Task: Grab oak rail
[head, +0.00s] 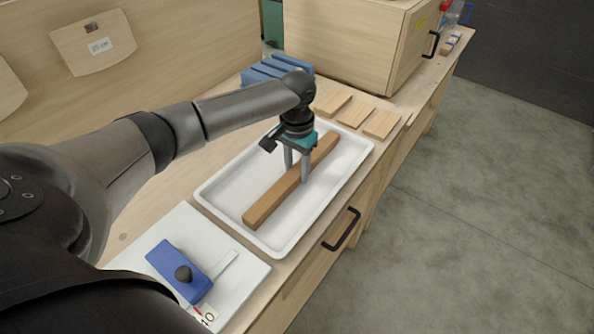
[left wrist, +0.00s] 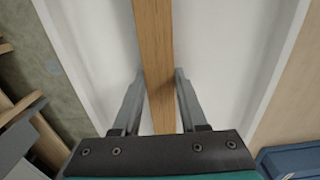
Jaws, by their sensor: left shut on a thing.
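The oak rail (head: 268,204) is a long brown wooden bar lying diagonally in a white tray (head: 209,195). My left gripper (head: 302,178) points down over the tray with a finger on each side of the rail, near its middle. In the left wrist view the rail (left wrist: 155,50) runs between the two fingers of the gripper (left wrist: 159,80), which is shut on it. The rail appears to rest in the tray; I cannot tell whether it is lifted at all. My right gripper is not in view.
A blue tool with a dark knob (head: 180,272) lies on a white board (head: 245,270) in front of the tray. Small wooden pieces (head: 356,111), blue blocks (head: 272,70) and a large wooden box (head: 345,40) stand behind. A black drawer handle (head: 342,229) is on the bench front.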

